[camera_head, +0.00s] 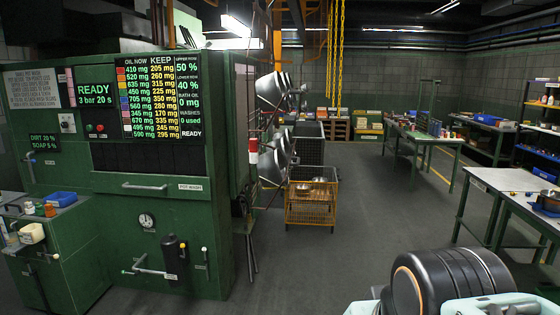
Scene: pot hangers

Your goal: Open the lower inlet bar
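A big green pot-wash machine (100,210) fills the left side. A grey horizontal bar handle (145,187) runs across its front, beside a small label (190,187). Lower down is a bent metal handle (150,270) beside a dark cylinder (172,258). At the machine's right side, thin rods and a red-and-white post (253,150) stand near hanging metal pots (273,165). No label reading "lower inlet bar" is legible, so I cannot tell which part it is or whether it is open. My gripper is not in view; a dark arm link of mine shows at bottom right.
An orange wire cart (311,208) holding metal pots stands right of the machine. Yellow chains (336,60) hang behind it. Work tables (428,139) and shelves line the right, with a nearer table (505,182). The grey floor (375,220) between is clear.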

